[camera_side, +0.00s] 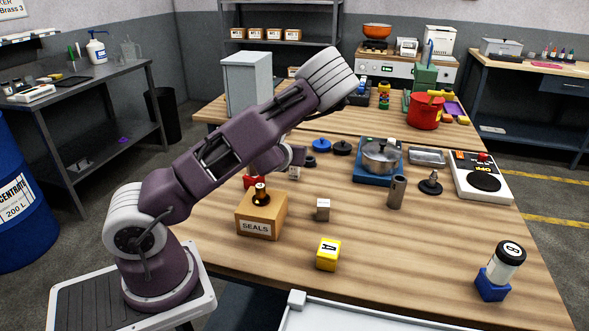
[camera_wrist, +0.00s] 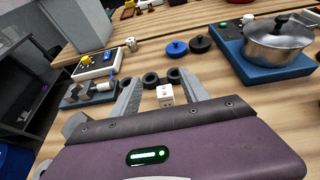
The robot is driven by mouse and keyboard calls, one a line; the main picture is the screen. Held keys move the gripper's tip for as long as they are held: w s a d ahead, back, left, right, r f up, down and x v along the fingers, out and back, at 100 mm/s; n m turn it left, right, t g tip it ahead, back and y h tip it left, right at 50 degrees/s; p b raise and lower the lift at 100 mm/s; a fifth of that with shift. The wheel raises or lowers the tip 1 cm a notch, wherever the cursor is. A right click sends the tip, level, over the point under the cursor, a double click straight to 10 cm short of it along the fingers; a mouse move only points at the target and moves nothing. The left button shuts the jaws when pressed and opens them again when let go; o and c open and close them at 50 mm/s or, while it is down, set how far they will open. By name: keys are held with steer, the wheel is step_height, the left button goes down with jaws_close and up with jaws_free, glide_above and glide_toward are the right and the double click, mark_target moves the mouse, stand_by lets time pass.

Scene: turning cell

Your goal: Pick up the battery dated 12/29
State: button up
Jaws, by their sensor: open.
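No battery with a readable 12/29 date shows in either view. My gripper (camera_wrist: 160,82) is open, with its two grey fingers apart in the wrist view. A small white cube with dark dots (camera_wrist: 166,95) shows between the fingers, and I cannot tell its depth from them.
A wooden SEALS box (camera_side: 261,216), a yellow block marked A (camera_side: 328,253), a metal cube (camera_side: 323,209) and a grey tube (camera_side: 396,191) stand on the table. A pot (camera_side: 381,157) sits on a blue base. The front middle-right of the table is clear.

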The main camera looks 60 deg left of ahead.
mark_target(294, 168)
step_height(294, 168, down, 5)
steer(key=shift+r, duration=0.1)
steer(key=shift+x, duration=1.55)
jaws_close()
